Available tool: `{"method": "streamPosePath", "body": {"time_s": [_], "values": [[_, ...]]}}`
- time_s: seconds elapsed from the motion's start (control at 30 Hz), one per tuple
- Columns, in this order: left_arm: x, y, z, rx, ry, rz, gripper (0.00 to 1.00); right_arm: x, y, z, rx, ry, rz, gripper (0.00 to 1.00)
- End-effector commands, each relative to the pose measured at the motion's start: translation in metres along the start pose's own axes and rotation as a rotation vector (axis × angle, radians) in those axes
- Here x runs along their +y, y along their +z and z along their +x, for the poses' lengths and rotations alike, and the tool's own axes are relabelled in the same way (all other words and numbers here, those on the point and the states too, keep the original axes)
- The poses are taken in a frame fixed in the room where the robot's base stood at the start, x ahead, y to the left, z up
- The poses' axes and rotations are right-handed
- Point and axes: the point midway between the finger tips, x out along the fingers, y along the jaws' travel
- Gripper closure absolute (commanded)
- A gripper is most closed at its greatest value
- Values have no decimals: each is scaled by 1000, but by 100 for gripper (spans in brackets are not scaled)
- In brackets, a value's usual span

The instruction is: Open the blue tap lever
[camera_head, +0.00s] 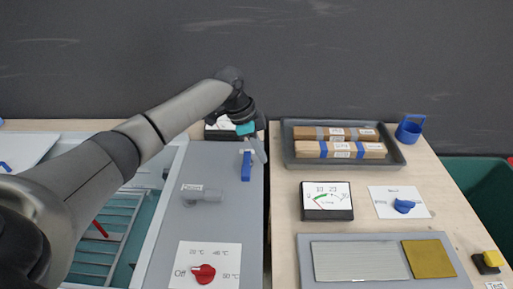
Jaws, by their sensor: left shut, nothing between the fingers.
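The blue tap lever (246,166) is a narrow upright blue bar near the right edge of the grey panel (222,222). My left gripper (257,150) is at the upper right of the lever, its grey fingers pointing down and shut with nothing between them. The fingers are right beside the lever's top; I cannot tell whether they touch it. My left arm reaches in from the lower left and hides part of the panel's far side. My right gripper is not in view.
A red knob (203,273) and a grey fitting (201,195) sit on the panel. Right of a narrow gap, a wooden table holds a dark tray (290,158) with packages, a gauge (327,201), a blue knob (404,206) and a blue cup (409,130). A dark wall stands behind.

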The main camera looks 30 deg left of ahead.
Motion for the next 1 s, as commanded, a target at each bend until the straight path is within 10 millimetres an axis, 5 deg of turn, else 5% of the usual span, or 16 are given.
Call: {"method": "streamPosePath", "body": {"time_s": [0.27, 0.53, 1.0], "values": [[0, 0, 63, -1, 1, -2, 100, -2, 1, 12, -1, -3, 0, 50], [0, 34, 44, -2, -4, -3, 100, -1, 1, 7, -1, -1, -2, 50], [0, 38, 43, -1, -3, -2, 100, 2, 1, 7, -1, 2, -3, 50]]}}
